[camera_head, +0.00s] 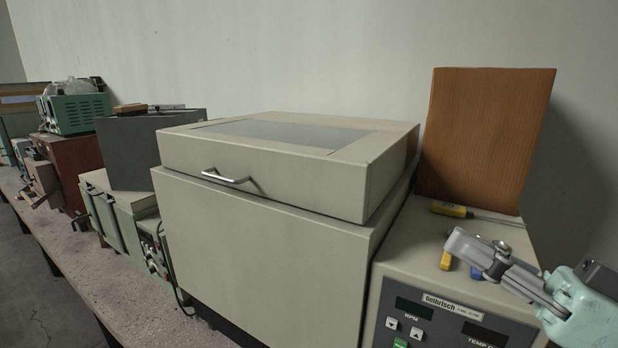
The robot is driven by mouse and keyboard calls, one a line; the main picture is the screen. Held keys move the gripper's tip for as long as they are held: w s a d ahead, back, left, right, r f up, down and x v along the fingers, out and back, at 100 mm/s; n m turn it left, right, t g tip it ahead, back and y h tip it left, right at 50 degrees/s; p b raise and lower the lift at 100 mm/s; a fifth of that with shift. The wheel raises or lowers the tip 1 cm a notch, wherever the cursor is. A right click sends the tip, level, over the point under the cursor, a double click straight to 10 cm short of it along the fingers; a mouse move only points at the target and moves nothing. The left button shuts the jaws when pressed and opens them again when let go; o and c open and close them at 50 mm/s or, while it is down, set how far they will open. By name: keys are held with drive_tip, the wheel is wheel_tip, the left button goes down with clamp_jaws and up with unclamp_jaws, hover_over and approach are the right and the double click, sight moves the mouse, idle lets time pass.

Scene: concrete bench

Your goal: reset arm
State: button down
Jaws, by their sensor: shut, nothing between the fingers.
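My gripper (456,243) is at the lower right, shut and empty, its fingers pointing left. In the picture it lies over the top of the instrument with the RPM panel (412,272); I cannot tell how far above that top it is. The arm comes in from the right edge. A large beige box-shaped machine (262,255) stands in the middle, left of my gripper. Its lid (270,170) is down, with a metal handle (226,177) on the front.
A wooden block (485,135) stands behind my gripper. A yellow-handled screwdriver (452,209) and small yellow (446,260) and blue pieces lie on the instrument. Other equipment (75,110) crowds the left of the bench (80,275). The air above the lid is free.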

drive_tip(key=w+a+f+m+h, duration=0.25)
drive_tip(key=a+f, duration=0.35)
drive_tip(key=f, duration=0.3)
drive_tip(key=w+a+f+m+h, duration=0.1)
drive_tip(key=w+a+f+h, duration=0.4)
drive_tip(key=f, duration=0.4)
drive_tip(key=s+a+f+m+h, duration=0.1)
drive_tip(key=s+a+f+h, duration=0.3)
drive_tip(key=f, duration=0.3)
drive_tip(key=s+a+f+m+h, duration=0.2)
drive_tip(key=s+a+f+h, duration=0.1)
drive_tip(key=s+f, duration=0.4)
wheel_tip(320, 180, up, 26)
drive_tip(key=s+d+h+p, duration=0.1)
drive_tip(key=p, duration=2.6)
drive_tip(key=shift+s+d+g, duration=0.2)
drive_tip(key=shift+s+g, duration=0.1)
drive_tip(key=shift+f+h, duration=0.15)
drive_tip(key=shift+h, duration=0.2)
